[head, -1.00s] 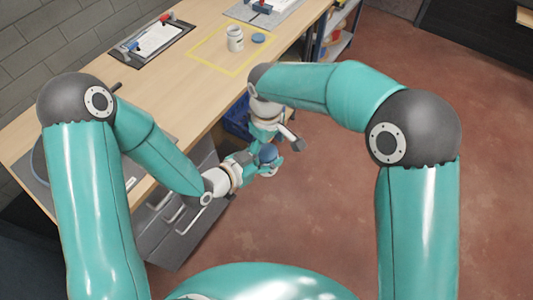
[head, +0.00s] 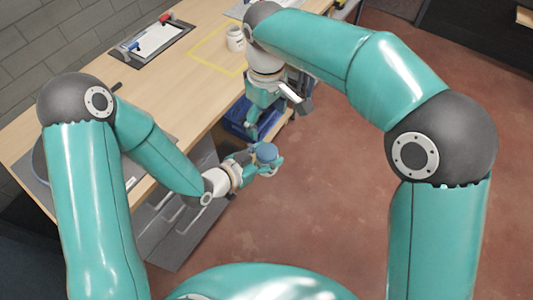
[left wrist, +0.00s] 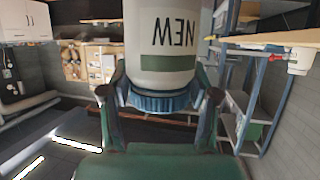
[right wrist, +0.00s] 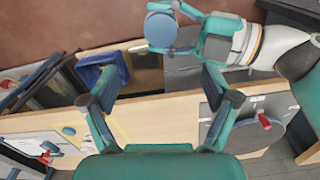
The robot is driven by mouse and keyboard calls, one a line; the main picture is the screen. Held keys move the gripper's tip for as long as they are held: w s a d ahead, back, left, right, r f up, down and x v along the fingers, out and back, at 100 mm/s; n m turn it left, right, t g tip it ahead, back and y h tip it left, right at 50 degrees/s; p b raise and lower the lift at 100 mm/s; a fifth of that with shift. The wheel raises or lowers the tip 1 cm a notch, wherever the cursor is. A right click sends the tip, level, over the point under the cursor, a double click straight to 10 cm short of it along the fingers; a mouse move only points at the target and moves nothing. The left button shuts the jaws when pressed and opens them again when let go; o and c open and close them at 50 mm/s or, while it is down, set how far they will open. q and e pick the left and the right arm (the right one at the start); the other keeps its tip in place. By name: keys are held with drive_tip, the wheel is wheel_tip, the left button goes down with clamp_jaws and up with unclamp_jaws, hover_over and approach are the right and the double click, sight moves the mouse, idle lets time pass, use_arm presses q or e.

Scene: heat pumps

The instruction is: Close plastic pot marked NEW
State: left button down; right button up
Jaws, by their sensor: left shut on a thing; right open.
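My left gripper (head: 258,160) is shut on a white plastic pot marked NEW, held in front of the bench. In the left wrist view the pot (left wrist: 165,35) shows its lettering upside down, with a ribbed blue lid (left wrist: 158,103) against its end between the fingers. I cannot tell how tight the lid is. The lid's round top shows in the head view (head: 266,152) and the right wrist view (right wrist: 160,30). My right gripper (head: 255,130) is open and empty, apart from the pot. Its fingers also show in the right wrist view (right wrist: 160,78).
A wooden bench (head: 205,105) carries a yellow outlined square (head: 205,60) with another white pot (head: 235,38). A blue bin (right wrist: 100,75) is under the bench edge. Open red floor (head: 330,200) lies right of my left gripper.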

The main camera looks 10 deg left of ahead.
drive_tip(key=s+d+f+m, duration=0.1)
drive_tip(key=d+f, duration=0.2)
drive_tip(key=f, duration=0.3)
drive_tip(key=s+d+f+m+g+y, duration=0.1)
drive_tip(key=d+f, duration=0.3)
drive_tip(key=f, duration=0.2)
drive_tip(key=s+d+f+m, duration=0.1)
drive_tip(key=d+f+m, duration=0.15)
drive_tip(key=f, duration=0.45)
drive_tip(key=s+d+f+m+y, duration=0.1)
drive_tip(key=s+d+f+m, duration=0.2)
drive_tip(key=s+f, duration=0.3)
drive_tip(key=s+d+f+m+t+y, duration=0.1)
drive_tip(key=s+d+f+m+y, duration=0.1)
drive_tip(key=s+d+f+m, duration=0.2)
drive_tip(key=s+f+m, duration=0.1)
drive_tip(key=s+f, duration=0.2)
drive_tip(key=s, duration=0.2)
drive_tip(key=shift+f+t, duration=0.3)
use_arm(q)
drive_tip(key=shift+w, duration=0.1)
